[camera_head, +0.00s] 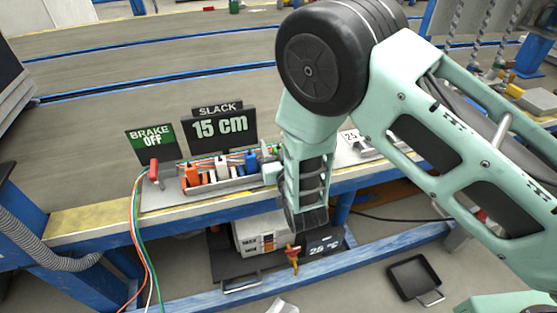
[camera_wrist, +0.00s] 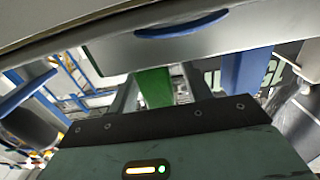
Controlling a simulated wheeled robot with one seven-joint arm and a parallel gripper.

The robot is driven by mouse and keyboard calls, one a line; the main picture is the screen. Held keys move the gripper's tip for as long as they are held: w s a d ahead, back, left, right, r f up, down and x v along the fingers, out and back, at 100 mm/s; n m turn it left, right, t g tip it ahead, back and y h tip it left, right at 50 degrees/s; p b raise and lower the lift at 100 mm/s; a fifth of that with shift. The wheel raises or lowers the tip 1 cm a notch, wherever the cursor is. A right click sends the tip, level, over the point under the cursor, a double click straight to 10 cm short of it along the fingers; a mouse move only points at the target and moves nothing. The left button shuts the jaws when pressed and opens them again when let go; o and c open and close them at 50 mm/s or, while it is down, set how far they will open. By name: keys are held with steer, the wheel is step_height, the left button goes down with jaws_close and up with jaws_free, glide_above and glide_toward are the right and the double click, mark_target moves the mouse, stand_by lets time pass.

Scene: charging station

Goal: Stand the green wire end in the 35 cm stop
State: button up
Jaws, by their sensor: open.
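The green wire end (camera_wrist: 155,88) shows in the wrist view between the two grey fingers of my gripper (camera_wrist: 160,92), which are open around it; I cannot tell whether they touch it. In the head view my gripper (camera_head: 271,173) is at the right end of the wire rack (camera_head: 225,185), and my arm hides most of the green wire end. The blue wire end (camera_head: 251,161) stands just left of it, and also shows in the wrist view (camera_wrist: 245,70). A plate marked 25 (camera_head: 350,135) shows right of my forearm. I cannot make out the 35 cm stop.
White (camera_head: 221,167) and orange (camera_head: 192,176) wire ends stand farther left in the rack. A red lever (camera_head: 154,171) is at its left. A slack sign (camera_head: 220,126) reads 15 cm and a brake sign (camera_head: 151,142) reads OFF. Loose wires (camera_head: 137,235) hang off the bench front.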

steer(key=c, duration=1.1)
steer(key=shift+o, duration=0.2)
